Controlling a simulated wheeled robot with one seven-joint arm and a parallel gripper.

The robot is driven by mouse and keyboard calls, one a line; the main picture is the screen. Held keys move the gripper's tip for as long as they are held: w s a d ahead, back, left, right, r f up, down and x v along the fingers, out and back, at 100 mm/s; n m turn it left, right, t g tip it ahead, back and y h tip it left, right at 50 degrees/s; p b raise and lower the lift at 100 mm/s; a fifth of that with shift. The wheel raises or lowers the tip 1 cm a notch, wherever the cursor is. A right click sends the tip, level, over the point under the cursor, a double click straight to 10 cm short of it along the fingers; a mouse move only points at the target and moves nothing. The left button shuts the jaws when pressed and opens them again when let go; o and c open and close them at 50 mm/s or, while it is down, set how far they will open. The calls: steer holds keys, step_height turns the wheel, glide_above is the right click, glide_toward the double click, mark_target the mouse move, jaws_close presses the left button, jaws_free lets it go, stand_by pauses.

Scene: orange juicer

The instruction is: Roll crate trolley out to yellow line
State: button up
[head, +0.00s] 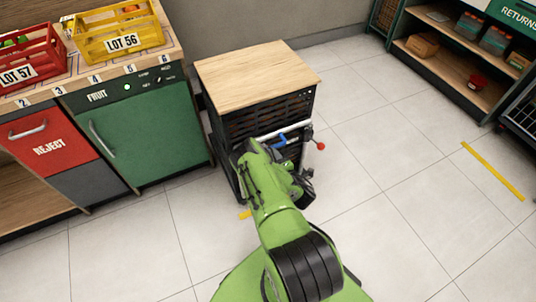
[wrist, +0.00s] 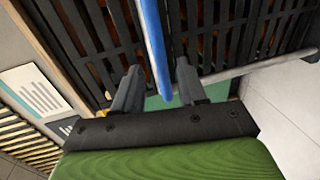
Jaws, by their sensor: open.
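The crate trolley (head: 257,72) has a pale wooden top and black slatted crates below. It stands against the wall, right of the green fruit cabinet. A grey-white handle bar (head: 290,129) with a blue grip (head: 281,141) runs across its front; a red knob sits near its right end. In the wrist view, my gripper (wrist: 157,78) is open, its two dark fingers pointing at the blue grip (wrist: 153,45), which lines up between them. I cannot tell whether they touch it. The yellow line (head: 492,171) lies on the floor at right.
A counter at left holds a red crate (head: 27,56) and a yellow crate (head: 117,32), above a red reject bin (head: 48,142) and the green cabinet (head: 153,130). A returns shelf (head: 461,75) stands at back right. Tiled floor between trolley and yellow line is clear.

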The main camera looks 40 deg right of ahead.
steer(key=b+x, duration=0.1)
steer(key=x, duration=0.5)
jaws_close()
